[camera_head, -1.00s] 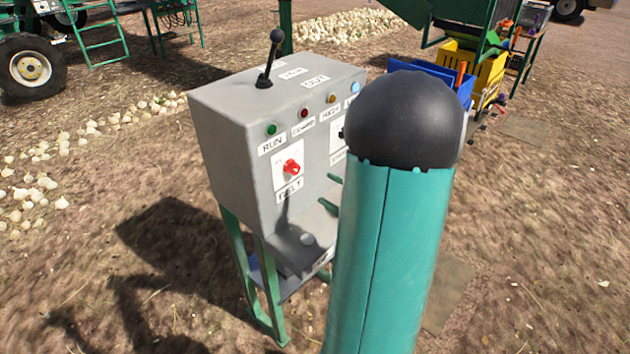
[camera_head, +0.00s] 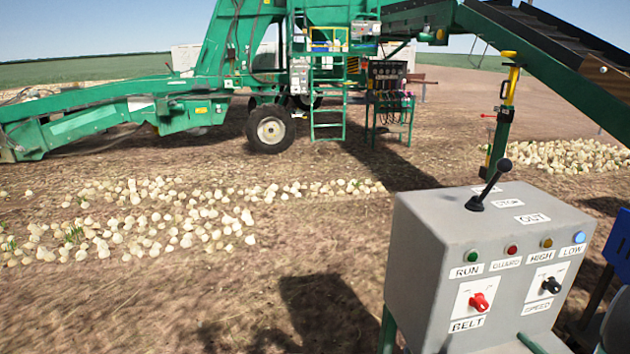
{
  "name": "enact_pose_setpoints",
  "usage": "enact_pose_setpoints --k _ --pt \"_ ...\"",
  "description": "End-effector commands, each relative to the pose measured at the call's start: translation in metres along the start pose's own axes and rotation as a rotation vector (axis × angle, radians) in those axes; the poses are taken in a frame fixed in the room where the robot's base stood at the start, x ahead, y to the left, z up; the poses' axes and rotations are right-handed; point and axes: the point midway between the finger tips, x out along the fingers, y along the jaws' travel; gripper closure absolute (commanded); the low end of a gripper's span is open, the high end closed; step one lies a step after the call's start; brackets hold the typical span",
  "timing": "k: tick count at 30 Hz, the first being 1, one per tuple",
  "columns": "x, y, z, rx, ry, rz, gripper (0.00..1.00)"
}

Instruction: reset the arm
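My gripper is not in view. A pale grey curved part at the lower right edge may be a piece of my arm, but I cannot tell. The grey control box (camera_head: 425,260) stands at the lower right on green legs. It has a black lever (camera_head: 487,186) on top, tilted to the right. A red BELT knob (camera_head: 479,302) and a black SPEED knob (camera_head: 551,285) are on its front, below a row of small coloured lamps.
Rows of onions (camera_head: 130,225) lie on the ground at the left, with another pile (camera_head: 575,156) at the right. A green elevator machine (camera_head: 225,60) stands behind, with a wheel (camera_head: 270,129) and ladder. A blue bin (camera_head: 618,248) is at the right edge. Bare ground lies front left.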

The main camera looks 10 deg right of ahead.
Motion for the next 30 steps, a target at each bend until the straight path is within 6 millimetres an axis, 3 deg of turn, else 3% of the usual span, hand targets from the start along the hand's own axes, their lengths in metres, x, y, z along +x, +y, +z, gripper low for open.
enact_pose_setpoints --k 6,9,13,15,20,27,30 --pt "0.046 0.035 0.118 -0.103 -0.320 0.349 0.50" --pt "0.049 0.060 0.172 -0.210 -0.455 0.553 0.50" --pt "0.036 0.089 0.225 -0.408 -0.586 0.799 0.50" --pt "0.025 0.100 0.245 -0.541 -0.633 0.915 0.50" --pt "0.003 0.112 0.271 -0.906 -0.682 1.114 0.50" --pt "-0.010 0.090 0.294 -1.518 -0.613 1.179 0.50" --pt "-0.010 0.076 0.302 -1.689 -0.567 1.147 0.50"
